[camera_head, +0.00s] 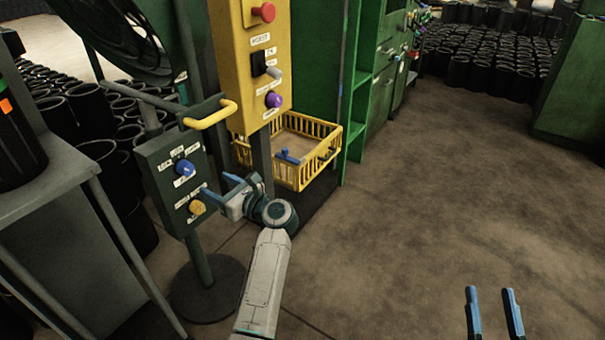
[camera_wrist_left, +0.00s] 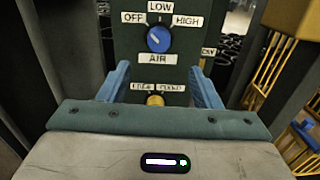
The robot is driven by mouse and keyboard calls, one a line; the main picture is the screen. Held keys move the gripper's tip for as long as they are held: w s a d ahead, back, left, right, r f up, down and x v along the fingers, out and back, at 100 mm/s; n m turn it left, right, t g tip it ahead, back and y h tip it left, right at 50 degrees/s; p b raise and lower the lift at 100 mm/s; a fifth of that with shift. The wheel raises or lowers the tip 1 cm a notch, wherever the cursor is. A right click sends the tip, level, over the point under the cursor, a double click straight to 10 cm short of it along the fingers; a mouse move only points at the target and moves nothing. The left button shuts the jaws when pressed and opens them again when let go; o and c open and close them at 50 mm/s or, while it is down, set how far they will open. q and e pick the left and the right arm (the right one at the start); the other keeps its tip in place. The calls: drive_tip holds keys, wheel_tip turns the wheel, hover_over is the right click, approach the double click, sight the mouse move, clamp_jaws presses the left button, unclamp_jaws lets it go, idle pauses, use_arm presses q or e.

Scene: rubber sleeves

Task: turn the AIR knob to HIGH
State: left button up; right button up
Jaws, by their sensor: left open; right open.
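The AIR knob (camera_wrist_left: 158,39) is a round blue knob on a dark green control box (camera_head: 165,185). The labels OFF, LOW and HIGH stand around it, with AIR below. It has a pale mark, whose exact pointing I cannot tell. It also shows in the head view (camera_head: 185,168). A yellow knob (camera_wrist_left: 155,100) sits below it, also seen in the head view (camera_head: 197,207). My left gripper (camera_wrist_left: 160,70) is open and empty, facing the box, its fingers either side of the view, below the AIR knob and apart from it. My right gripper (camera_head: 495,300) is open and empty at the bottom right.
A yellow handle (camera_head: 211,115) tops the control box. A yellow panel (camera_head: 237,75) with a red button, switch and purple knob stands behind it. A yellow crate (camera_head: 325,150) is beyond. A grey table (camera_head: 60,175) is at left. The floor at right is clear.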

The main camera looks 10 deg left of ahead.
sight(189, 171)
use_arm(q)
drive_tip(key=shift+n, duration=0.3)
drive_tip(key=x, duration=1)
drive_tip(key=shift+w+a, duration=0.1)
drive_tip(key=shift+a, duration=0.3)
drive_tip(key=c, duration=1)
